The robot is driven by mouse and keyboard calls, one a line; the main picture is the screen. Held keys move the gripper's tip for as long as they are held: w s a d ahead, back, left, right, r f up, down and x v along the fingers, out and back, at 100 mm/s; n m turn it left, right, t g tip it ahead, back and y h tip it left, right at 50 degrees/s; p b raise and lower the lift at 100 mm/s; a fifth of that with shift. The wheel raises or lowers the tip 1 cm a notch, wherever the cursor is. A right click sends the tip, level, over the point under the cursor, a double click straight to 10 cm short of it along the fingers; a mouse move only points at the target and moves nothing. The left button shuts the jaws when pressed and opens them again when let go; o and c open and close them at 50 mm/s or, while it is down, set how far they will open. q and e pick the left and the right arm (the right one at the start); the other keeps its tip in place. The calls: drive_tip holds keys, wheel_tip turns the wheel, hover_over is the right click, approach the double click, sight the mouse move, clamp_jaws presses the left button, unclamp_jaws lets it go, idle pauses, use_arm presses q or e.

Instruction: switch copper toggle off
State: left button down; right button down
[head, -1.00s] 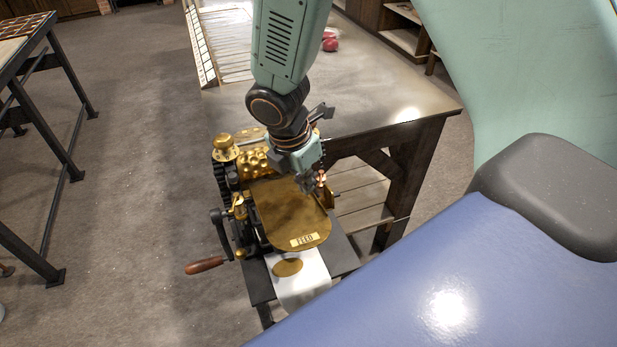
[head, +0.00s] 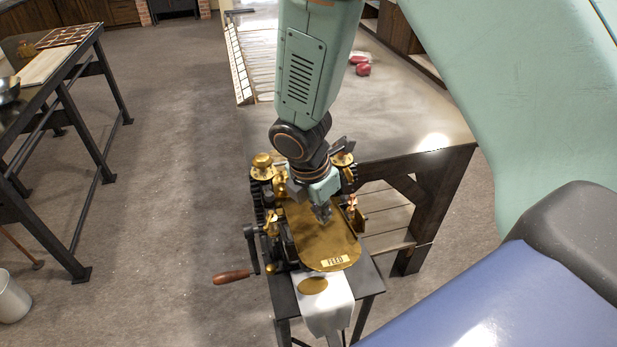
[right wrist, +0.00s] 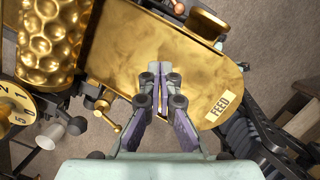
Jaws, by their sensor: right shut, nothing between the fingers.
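The brass drop roller machine stands on a small dark stand, with a flat brass feed plate (head: 335,246) marked FEED. A small copper-coloured piece, seemingly the toggle (head: 353,203), sits by the plate's right edge; its lever position is too small to tell. In the right wrist view a small copper and dark part (right wrist: 178,8) shows at the top edge, partly cut off. My right gripper (head: 323,214) is shut and empty over the plate, left of the copper piece and apart from it. It also shows in the right wrist view (right wrist: 160,76). My left gripper is out of view.
A crank with a wooden handle (head: 231,277) sticks out on the machine's left. A bumpy brass roller (right wrist: 50,40) and a numbered dial (right wrist: 15,108) lie left in the wrist view. A large table (head: 400,125) stands behind. Floor at left is open.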

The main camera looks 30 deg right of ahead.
drive_tip(key=v, duration=1)
drive_tip(key=shift+d+b, duration=0.2)
drive_tip(key=shift+b, duration=0.1)
